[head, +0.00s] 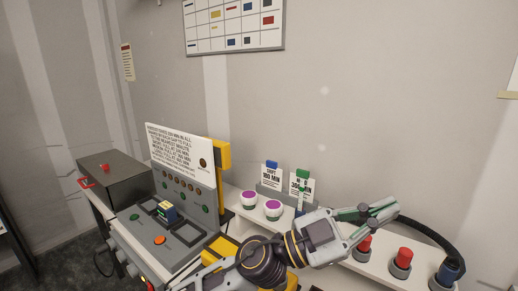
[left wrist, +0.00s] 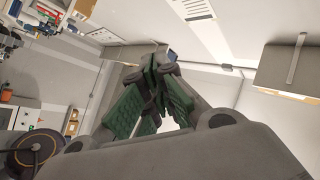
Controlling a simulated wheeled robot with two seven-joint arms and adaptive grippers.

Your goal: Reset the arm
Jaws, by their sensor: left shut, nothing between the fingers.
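My left gripper (head: 379,214) is raised over the right part of the white shelf in the head view, its fingers pointing right. It is shut and empty. In the left wrist view its green-padded fingers (left wrist: 158,75) meet at the tips with nothing between them. My left arm comes in from the bottom middle and covers part of the shelf and the bench. My right gripper is not in view.
A control panel (head: 160,240) with a sign board (head: 180,156) stands at the left, beside a dark box (head: 115,175). Two purple-topped white jars (head: 249,197) and two cards (head: 271,178) are on the shelf.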

